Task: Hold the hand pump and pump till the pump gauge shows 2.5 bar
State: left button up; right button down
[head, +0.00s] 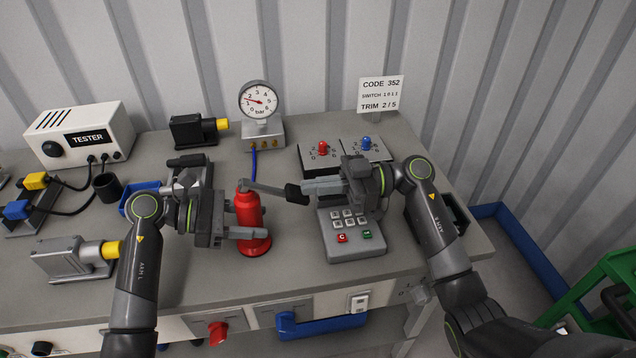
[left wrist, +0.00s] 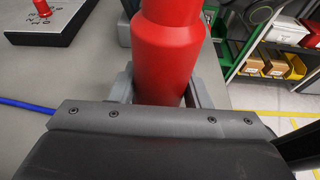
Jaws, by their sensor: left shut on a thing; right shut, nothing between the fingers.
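The red hand pump (head: 252,218) stands on the bench, upright. My left gripper (head: 246,222) is shut on its body, one finger on each side; in the left wrist view the red body (left wrist: 172,45) sits between the fingers. The pump's grey lever (head: 265,188) runs right, near level, to a black grip (head: 293,195). My right gripper (head: 305,187) is shut and empty, its tips at the grip; I cannot tell whether they touch. The pump gauge (head: 258,100) stands behind, its red needle pointing left, apparently between 1 and 2 bar.
A blue hose (head: 253,163) runs below the gauge. A keypad (head: 351,232) lies under my right gripper, with red (head: 323,149) and blue (head: 367,144) knobs behind. A tester box (head: 80,135) and a motor-like block (head: 72,257) stand left. The bench's front edge is close.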

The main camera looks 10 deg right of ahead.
jog(key=shift+f, duration=0.5)
notch_tip(320, 180, up, 11)
jog(key=shift+d, duration=0.15)
dwell(0.6)
jog(key=d+r+h, duration=0.2)
jog(key=d+h, duration=0.1)
jog(key=d, duration=0.6)
jog(key=shift+d, duration=0.15)
jog(key=shift+f, duration=0.1)
jog(key=a+f, duration=0.6)
jog(key=a, duration=0.4)
